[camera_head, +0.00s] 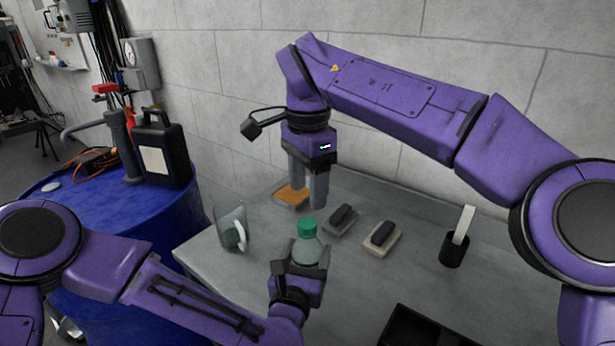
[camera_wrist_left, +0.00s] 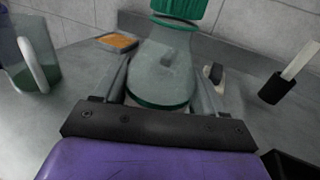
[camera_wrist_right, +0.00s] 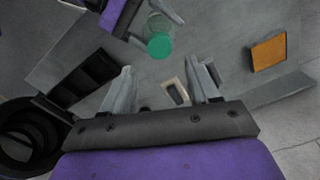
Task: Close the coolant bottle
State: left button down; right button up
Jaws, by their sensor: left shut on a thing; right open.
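The coolant bottle (camera_head: 306,250) is a clear, greyish bottle with a green cap (camera_head: 308,227) on its top. In the left wrist view the bottle (camera_wrist_left: 165,68) stands between the fingers, tilted in the picture, with the green cap (camera_wrist_left: 180,8) cut off by the top edge. My left gripper (camera_head: 303,262) is shut on the bottle's body. My right gripper (camera_head: 308,190) is open and empty, pointing down above and behind the bottle. In the right wrist view the cap (camera_wrist_right: 159,45) lies beyond the fingertips, apart from them. Whether the cap is fully seated I cannot tell.
A clear jug (camera_head: 231,228) stands left on the grey table (camera_head: 370,290). An orange-topped tray (camera_head: 291,194), two dark-handled blocks (camera_head: 341,219) (camera_head: 382,236) and a black cup with a pale stick (camera_head: 454,247) stand around. A black bin (camera_head: 420,328) is at front right. A blue drum (camera_head: 120,235) stands left.

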aim_at(308, 222)
notch_tip(308, 222, down, 7)
jog(key=shift+d+f, duration=0.1)
dwell(0.3)
